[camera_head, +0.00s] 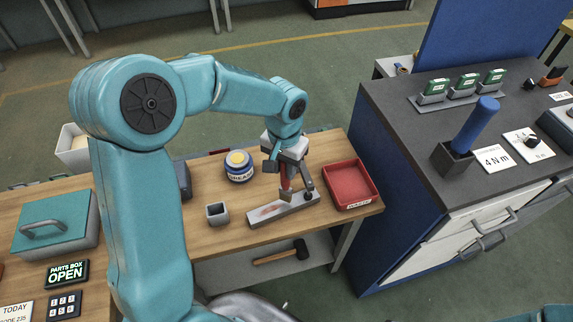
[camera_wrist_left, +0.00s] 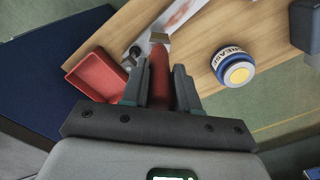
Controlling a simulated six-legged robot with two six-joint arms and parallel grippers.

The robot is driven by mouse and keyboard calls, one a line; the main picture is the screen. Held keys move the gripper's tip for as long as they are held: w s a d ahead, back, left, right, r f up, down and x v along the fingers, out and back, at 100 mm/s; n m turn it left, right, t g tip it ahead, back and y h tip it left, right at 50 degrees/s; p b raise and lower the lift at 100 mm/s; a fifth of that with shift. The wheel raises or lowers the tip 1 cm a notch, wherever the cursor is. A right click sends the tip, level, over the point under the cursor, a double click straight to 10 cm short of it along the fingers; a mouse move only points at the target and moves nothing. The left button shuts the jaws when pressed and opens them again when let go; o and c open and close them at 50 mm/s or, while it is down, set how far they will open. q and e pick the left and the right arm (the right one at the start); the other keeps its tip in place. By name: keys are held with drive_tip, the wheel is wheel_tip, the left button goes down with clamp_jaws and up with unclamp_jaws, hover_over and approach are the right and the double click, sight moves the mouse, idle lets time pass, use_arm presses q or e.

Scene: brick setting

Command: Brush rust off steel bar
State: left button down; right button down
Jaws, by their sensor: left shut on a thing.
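The steel bar (camera_head: 284,209) lies on the wooden bench, with a reddish-brown rust patch toward its left part. Its pale surface also shows at the top of the left wrist view (camera_wrist_left: 181,12). My left gripper (camera_head: 286,172) is shut on the red handle of a brush (camera_wrist_left: 159,78), over the bar's right half. The brush points down, and its pale end is close to the bar; I cannot tell whether it touches. A dark clamp-like part (camera_head: 307,189) is at the bar's right end. My right gripper is out of view.
A red tray (camera_head: 352,203) stands right of the bar, a grease jar (camera_head: 239,172) behind left, and a small grey cup (camera_head: 217,214) at left. A hammer (camera_head: 281,256) lies on the shelf below. A blue cabinet with a dark top (camera_head: 400,110) stands to the right.

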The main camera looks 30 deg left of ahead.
use_arm(q)
wheel_tip(320, 180, up, 4)
drive_tip(key=shift+f+p, duration=0.1)
drive_tip(key=shift+p, duration=1.15)
drive_tip(key=shift+s+r+p, duration=0.15)
drive_tip(key=shift+r+p, duration=0.4)
drive_tip(key=shift+r, duration=0.55)
drive_tip(key=shift+d, duration=0.1)
drive_tip(key=shift+f, duration=0.1)
